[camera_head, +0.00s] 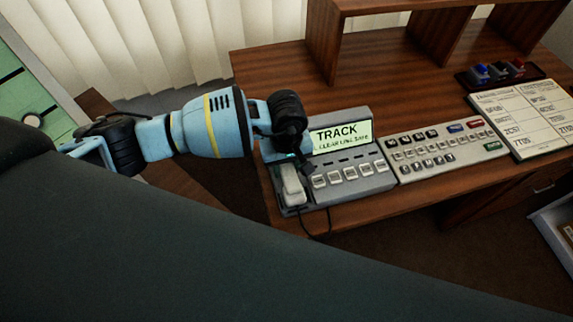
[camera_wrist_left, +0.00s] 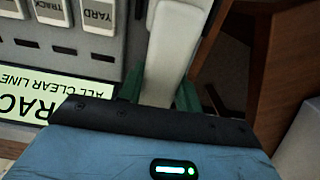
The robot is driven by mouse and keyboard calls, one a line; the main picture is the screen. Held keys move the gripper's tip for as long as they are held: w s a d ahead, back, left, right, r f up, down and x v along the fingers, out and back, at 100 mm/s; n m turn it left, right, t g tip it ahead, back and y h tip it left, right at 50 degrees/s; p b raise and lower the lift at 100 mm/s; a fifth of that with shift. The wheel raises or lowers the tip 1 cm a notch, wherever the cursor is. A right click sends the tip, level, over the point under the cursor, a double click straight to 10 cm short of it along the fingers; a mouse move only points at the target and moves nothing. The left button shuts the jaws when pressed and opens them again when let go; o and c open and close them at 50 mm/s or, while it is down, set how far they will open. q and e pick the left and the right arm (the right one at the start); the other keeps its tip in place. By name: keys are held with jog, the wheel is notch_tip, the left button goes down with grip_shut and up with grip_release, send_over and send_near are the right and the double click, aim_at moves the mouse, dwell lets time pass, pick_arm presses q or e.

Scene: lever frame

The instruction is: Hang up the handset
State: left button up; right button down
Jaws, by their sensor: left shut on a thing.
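The pale handset (camera_head: 292,184) is at the left end of a grey phone console (camera_head: 350,184), lying lengthwise along that side. My left gripper (camera_head: 284,160) reaches in from the left and is over the handset's far end, which it hides. In the left wrist view the handset (camera_wrist_left: 177,45) runs between the green fingertips of the left gripper (camera_wrist_left: 160,92), which are shut on it. The console (camera_wrist_left: 108,70) is right beside it there. The cradle under the handset is mostly hidden, so I cannot tell whether the handset is seated or slightly raised. My right gripper is not in view.
The console has a lit "TRACK" screen (camera_head: 341,136) and a row of keys. A button panel (camera_head: 440,146), a printed sheet (camera_head: 525,115) and a tray of coloured knobs (camera_head: 500,73) lie to the right. A wooden shelf (camera_head: 325,40) stands behind. A dark cord hangs at the desk's front edge.

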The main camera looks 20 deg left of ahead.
pick_arm(q)
jog(key=o, duration=1.2)
jog(key=shift+c, duration=0.2)
jog(key=shift+r, duration=3.95)
jog(key=shift+s+f, duration=0.1)
